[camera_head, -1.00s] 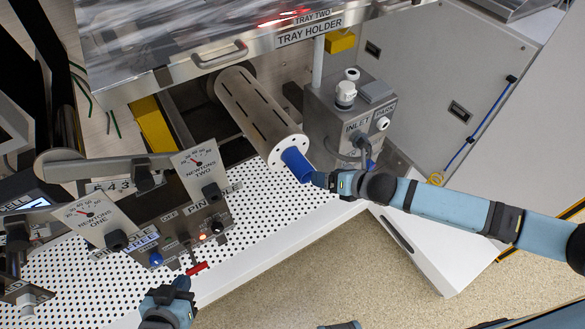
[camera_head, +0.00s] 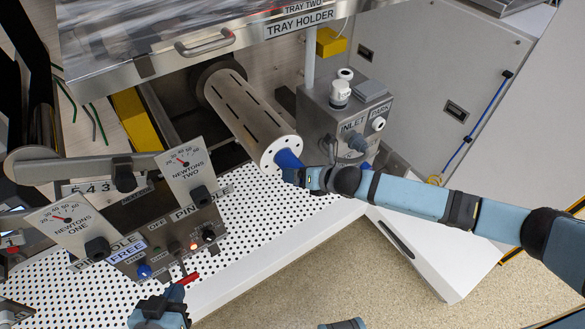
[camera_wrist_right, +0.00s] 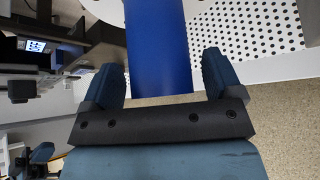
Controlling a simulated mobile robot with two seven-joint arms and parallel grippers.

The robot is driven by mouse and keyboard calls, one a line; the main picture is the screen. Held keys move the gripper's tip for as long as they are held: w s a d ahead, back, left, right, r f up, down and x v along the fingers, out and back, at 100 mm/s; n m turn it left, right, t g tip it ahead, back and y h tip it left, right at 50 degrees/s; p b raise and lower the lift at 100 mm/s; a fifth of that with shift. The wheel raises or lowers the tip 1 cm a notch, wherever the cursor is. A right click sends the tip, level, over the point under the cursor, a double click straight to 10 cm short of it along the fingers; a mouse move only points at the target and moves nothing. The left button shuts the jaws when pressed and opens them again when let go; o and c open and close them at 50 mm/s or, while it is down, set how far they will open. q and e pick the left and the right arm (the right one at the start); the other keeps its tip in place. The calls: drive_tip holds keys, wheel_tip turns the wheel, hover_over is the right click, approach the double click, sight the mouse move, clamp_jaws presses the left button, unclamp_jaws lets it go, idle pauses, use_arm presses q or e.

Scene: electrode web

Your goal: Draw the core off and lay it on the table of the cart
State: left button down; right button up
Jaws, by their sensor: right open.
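The blue core (camera_head: 287,158) sticks out from the white flange at the free end of a slotted metal spindle (camera_head: 245,108). My right gripper (camera_head: 292,176) is at the core's outer end and hides part of it. In the right wrist view the core (camera_wrist_right: 158,40) lies between the two open fingers of that gripper (camera_wrist_right: 160,75), with a gap on each side. My left gripper (camera_head: 172,297) is at the bottom of the head view, close to a red handle (camera_head: 187,279) under the control panel. Its fingers are too unclear to judge. I cannot identify the cart in these views.
A white perforated surface (camera_head: 255,210) lies below the spindle. The panel with NEWTONS dials (camera_head: 186,165) stands left of it. The INLET box (camera_head: 345,125) stands close right of the spindle. The tray holder (camera_head: 300,25) is above. Open floor (camera_head: 330,270) lies in front.

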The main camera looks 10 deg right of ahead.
drive_tip(key=c, duration=1)
drive_tip(key=shift+s+d+p, duration=0.3)
drive_tip(key=shift+s+p, duration=0.3)
drive_tip(key=shift+s, duration=0.15)
drive_tip(key=s+d+p, duration=0.2)
drive_tip(key=s+p, duration=0.1)
drive_tip(key=s, duration=0.4)
drive_tip(key=shift+d, duration=0.25)
idle(0.5)
idle(0.5)
